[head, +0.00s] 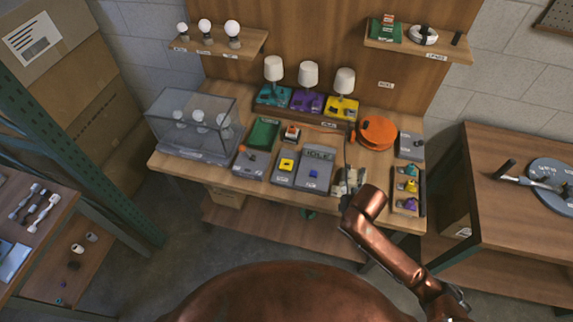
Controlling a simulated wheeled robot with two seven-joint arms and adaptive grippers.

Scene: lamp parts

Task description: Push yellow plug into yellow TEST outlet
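A small yellow plug (411,186) sits in a rack (396,204) at the right end of the workbench, between a teal plug (411,171) and a purple plug (410,203). My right arm comes in from the lower right. Its gripper (346,184) is over the bench's front edge, right of the outlet and left of the plug rack. Its fingers are partly hidden and small, so their opening is unclear. My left gripper is out of view.
A grey box with a blue square (312,173) and a display adjoins the yellow outlet. Behind stand lamps on teal, purple and yellow bases (341,107). An orange reel (377,132) is at the back right. A clear case (194,124) with bulbs fills the left end.

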